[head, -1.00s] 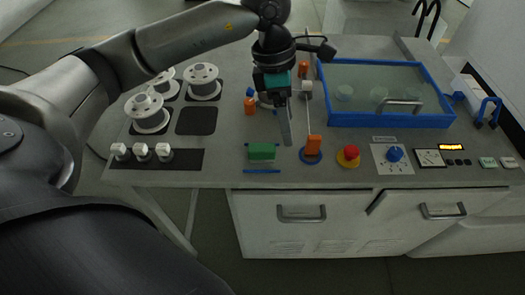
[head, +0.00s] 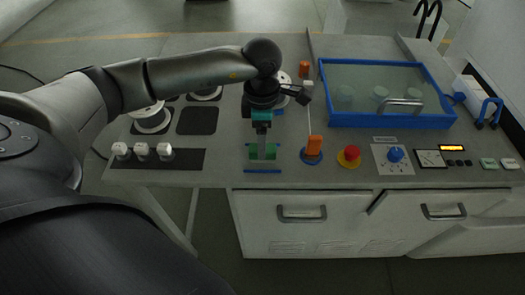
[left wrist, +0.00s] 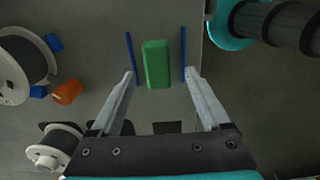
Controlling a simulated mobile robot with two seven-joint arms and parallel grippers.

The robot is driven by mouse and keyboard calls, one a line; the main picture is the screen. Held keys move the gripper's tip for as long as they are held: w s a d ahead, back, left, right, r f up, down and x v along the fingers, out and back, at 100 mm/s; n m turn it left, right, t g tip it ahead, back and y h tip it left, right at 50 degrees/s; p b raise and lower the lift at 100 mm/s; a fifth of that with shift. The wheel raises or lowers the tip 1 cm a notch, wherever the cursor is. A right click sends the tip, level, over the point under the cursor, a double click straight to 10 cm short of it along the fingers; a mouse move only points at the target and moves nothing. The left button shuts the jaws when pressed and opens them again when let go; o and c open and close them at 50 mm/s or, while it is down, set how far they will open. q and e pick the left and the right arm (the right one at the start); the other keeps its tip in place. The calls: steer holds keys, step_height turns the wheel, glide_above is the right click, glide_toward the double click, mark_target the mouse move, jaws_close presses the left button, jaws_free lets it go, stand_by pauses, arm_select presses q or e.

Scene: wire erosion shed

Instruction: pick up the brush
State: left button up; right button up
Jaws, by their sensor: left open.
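The brush appears as a small green block (head: 271,153) near the front edge of the bench, between two thin blue strips. It also shows in the left wrist view (left wrist: 157,64), upright in the picture and ahead of the jaws. My left gripper (head: 262,154) points down over the brush and hides its middle in the head view. In the left wrist view its open fingers (left wrist: 160,74) lie to either side of the brush's near end, with nothing held between them. Contact with the brush cannot be told. My right gripper is not in view.
An orange handle (head: 314,146) on a blue base and a red button (head: 349,155) stand right of the brush. White knobs (head: 142,151) and spools (head: 152,118) are to the left. A blue-framed tank (head: 390,121) fills the back right.

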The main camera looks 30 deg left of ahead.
arm_select(q)
step_height(320, 180, down, 4)
steer(key=shift+w+f, duration=0.15)
steer(key=shift+f, duration=0.1)
steer(key=shift+c, duration=0.2)
steer(key=shift+r, duration=0.1)
jaws_close()
